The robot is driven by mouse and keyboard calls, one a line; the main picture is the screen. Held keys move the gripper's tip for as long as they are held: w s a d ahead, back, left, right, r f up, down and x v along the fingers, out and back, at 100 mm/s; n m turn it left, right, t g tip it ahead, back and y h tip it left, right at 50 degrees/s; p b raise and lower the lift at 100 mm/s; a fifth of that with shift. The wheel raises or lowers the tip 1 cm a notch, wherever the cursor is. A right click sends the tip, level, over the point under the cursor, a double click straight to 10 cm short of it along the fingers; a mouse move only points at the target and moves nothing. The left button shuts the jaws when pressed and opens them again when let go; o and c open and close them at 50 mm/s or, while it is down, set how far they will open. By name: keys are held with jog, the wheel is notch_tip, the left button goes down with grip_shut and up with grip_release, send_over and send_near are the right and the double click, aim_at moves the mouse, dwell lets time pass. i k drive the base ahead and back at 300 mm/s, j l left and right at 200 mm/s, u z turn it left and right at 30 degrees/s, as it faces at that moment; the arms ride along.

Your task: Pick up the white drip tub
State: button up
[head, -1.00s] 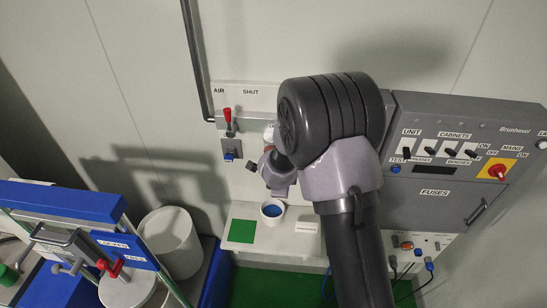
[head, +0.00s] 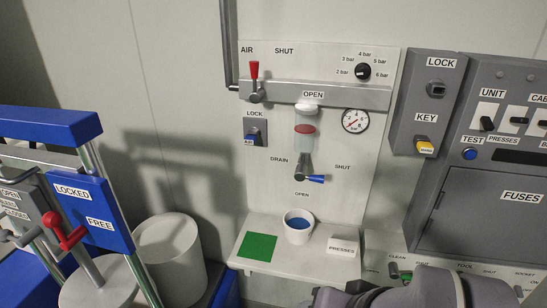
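The white drip tub (head: 298,237) is a small round white cup with a blue surface inside. It stands upright on the pale shelf (head: 283,268) at the foot of the air panel, below the drain valve (head: 305,172). It is apart from my arm. Part of my arm shows at the bottom right edge, to the right of and below the tub. My gripper's fingers are out of the picture, so whether they are open or shut does not show.
On the shelf, a green square (head: 258,246) lies left of the tub and a PRESSES plate (head: 343,245) right of it. The filter bowl (head: 304,142) and drain valve overhang it. A large white drum (head: 170,260) and blue press frame (head: 96,212) stand left; grey cabinets stand right.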

aim_at(299, 223)
jog(key=i+j+z, duration=0.25)
jog(key=z, duration=0.15)
jog(key=i+j+z, duration=0.35)
jog(key=j+z, duration=0.4)
jog(key=i, duration=0.05)
